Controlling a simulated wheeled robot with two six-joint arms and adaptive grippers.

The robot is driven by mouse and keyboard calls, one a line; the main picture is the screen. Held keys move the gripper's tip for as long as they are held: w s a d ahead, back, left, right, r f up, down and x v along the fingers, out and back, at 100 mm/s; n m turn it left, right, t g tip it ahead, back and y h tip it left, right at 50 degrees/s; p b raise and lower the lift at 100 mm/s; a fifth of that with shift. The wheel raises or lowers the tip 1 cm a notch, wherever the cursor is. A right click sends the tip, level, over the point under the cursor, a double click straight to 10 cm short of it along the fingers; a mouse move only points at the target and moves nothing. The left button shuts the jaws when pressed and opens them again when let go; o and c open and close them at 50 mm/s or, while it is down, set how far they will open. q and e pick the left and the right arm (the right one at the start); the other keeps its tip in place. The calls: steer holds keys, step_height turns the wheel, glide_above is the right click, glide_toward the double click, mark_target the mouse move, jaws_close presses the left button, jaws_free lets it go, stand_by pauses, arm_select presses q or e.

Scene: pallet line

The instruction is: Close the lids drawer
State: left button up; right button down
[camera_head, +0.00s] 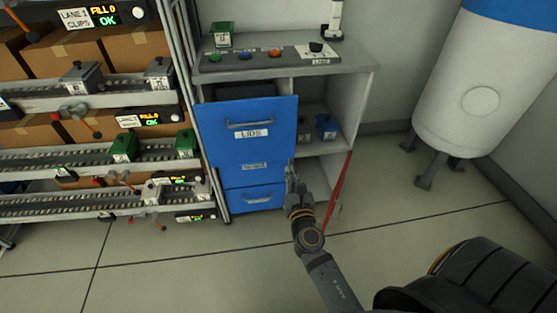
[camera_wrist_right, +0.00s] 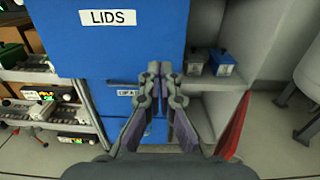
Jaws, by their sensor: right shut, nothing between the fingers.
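The blue lids drawer (camera_head: 245,150) sits at the upper left of the grey cabinet, its front labelled LIDS and standing out from the cabinet, with a dark opening showing behind its top edge. Its handle (camera_head: 250,124) is a bar above the label. The drawer front also fills the upper middle of the right wrist view (camera_wrist_right: 110,45). My right gripper (camera_head: 290,172) is shut and empty, at the lower right edge of the drawer front; I cannot tell whether it touches. Its fingertips (camera_wrist_right: 160,68) show together in the wrist view. My left gripper is not in view.
A second blue drawer (camera_head: 252,198) is below. Open shelves with small boxes (camera_head: 326,127) lie to the right. A button panel (camera_head: 265,58) is on the cabinet top. Conveyor racks (camera_head: 90,158) stand left, a white tank (camera_head: 480,85) right. The floor in front is clear.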

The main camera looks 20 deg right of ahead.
steer(key=p, duration=0.1)
glide_toward(281, 138)
steer(key=x, duration=0.5)
steer(key=shift+w+d, duration=0.15)
steer(key=shift+w, duration=0.2)
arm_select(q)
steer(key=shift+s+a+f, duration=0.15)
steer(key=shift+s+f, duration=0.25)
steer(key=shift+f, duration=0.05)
arm_select(e)
steer(key=shift+w+d, duration=0.15)
steer(key=shift+w, duration=0.4)
